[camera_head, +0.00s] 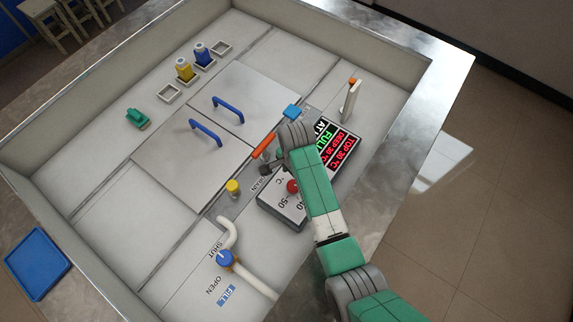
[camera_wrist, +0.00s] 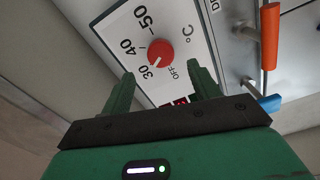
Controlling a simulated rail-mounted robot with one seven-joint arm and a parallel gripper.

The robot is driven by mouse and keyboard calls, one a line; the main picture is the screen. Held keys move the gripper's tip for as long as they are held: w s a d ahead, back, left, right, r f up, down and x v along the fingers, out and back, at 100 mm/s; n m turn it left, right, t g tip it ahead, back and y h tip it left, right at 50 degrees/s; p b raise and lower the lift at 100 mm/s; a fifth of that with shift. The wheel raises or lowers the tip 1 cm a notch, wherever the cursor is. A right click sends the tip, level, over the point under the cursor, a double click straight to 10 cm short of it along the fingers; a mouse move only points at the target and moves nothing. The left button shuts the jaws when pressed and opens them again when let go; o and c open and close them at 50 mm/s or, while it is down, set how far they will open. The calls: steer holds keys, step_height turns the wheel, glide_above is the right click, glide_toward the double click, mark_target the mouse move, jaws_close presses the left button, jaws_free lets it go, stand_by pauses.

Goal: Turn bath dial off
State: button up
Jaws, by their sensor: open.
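The bath dial is a round red knob (camera_wrist: 160,52) on a white panel (camera_wrist: 195,35) marked OFF, 30, 40, 50 and °C. The knob's white mark points down-left toward 30, apart from OFF. In the head view the red knob (camera_head: 293,186) shows just left of my arm, on the panel (camera_head: 268,204) partly covered by the arm. My gripper (camera_wrist: 162,82) is open and empty in the wrist view, its two green fingers below the knob in the picture and apart from it. In the head view the gripper (camera_head: 271,162) is small and partly hidden by my wrist.
An orange handle (camera_head: 264,145) and a blue-tipped lever (camera_head: 291,111) stand close to my gripper. A lit display (camera_head: 340,146) lies right of my arm. A yellow knob (camera_head: 232,187) and a pipe with a blue valve (camera_head: 225,259) are to the left. Lids with blue handles (camera_head: 206,133) lie beyond.

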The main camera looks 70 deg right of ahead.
mark_target(293, 185)
step_height(293, 185, down, 6)
steer(key=shift+f+b, duration=0.15)
steer(key=shift+b, duration=0.25)
steer(key=shift+w, duration=0.1)
steer(key=c, duration=1)
